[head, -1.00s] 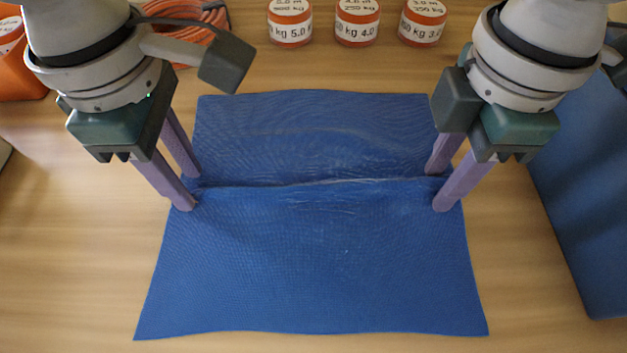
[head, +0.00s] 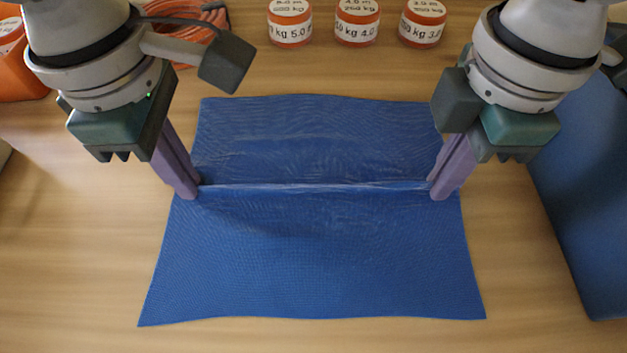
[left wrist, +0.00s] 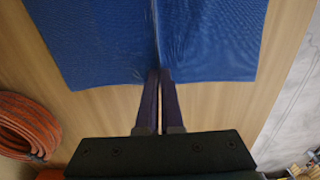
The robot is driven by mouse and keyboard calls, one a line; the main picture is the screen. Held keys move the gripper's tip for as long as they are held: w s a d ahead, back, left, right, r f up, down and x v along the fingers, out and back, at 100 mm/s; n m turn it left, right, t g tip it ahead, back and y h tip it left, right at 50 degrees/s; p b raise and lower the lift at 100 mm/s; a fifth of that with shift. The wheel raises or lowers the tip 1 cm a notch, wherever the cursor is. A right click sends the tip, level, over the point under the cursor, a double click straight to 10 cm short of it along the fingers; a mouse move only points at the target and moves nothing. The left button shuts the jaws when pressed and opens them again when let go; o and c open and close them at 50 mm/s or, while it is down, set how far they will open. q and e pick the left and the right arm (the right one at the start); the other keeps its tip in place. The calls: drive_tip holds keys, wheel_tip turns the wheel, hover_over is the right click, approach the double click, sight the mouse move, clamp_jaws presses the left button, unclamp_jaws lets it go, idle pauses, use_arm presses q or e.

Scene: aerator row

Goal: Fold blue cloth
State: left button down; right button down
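The blue cloth (head: 315,260) lies spread on the wooden table, with a raised ridge (head: 310,187) running across its middle from side to side. My left gripper (head: 190,192) is shut on the left end of this ridge at the cloth's left edge. In the left wrist view the fingers (left wrist: 159,78) are together at the cloth's edge, and the ridge runs straight away from them. My right gripper (head: 440,192) is shut on the right end of the ridge. The cloth's far and near parts lie flat with small wrinkles.
Several orange-and-white labelled containers stand at the back, one of them here (head: 357,22). A coiled orange hose (head: 190,45) lies at the back left, near an orange object (head: 18,70). A blue panel-like object (head: 585,200) is at the right.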

idle(0.4)
